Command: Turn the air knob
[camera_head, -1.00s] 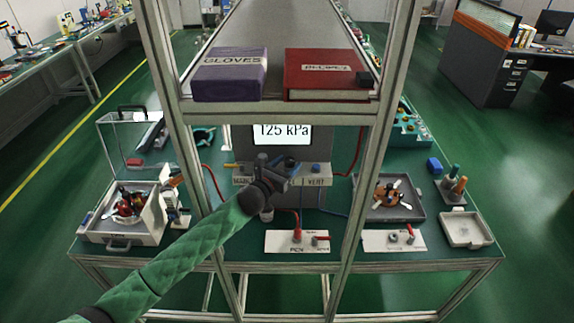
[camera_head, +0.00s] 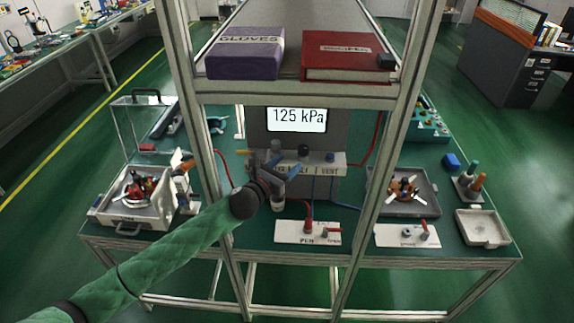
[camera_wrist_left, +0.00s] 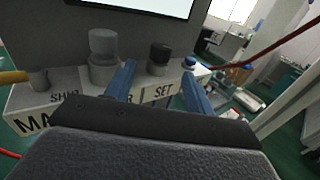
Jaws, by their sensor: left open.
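The grey panel (camera_head: 327,166) stands under the "125 kPa" display (camera_head: 297,119). It bears a tall grey knob (camera_head: 276,147), a black knob (camera_head: 303,151) and a blue button (camera_head: 330,157). My left gripper (camera_head: 278,168) is open in front of the panel, with nothing between its blue fingers. In the left wrist view the black knob (camera_wrist_left: 159,56) shows beyond the gap between the fingers, apart from them. The grey knob (camera_wrist_left: 103,50) is left of the left finger. The labels are partly hidden; "R" and "SET" show, so I cannot tell which knob is the air one. My right gripper is out of view.
A yellow lever (camera_wrist_left: 14,77) sticks out at the panel's left. Frame posts (camera_head: 383,180) stand on both sides, and a shelf with a purple gloves box (camera_head: 245,58) and a red box (camera_head: 346,60) hangs above. White plates with red fittings (camera_head: 308,233) lie in front.

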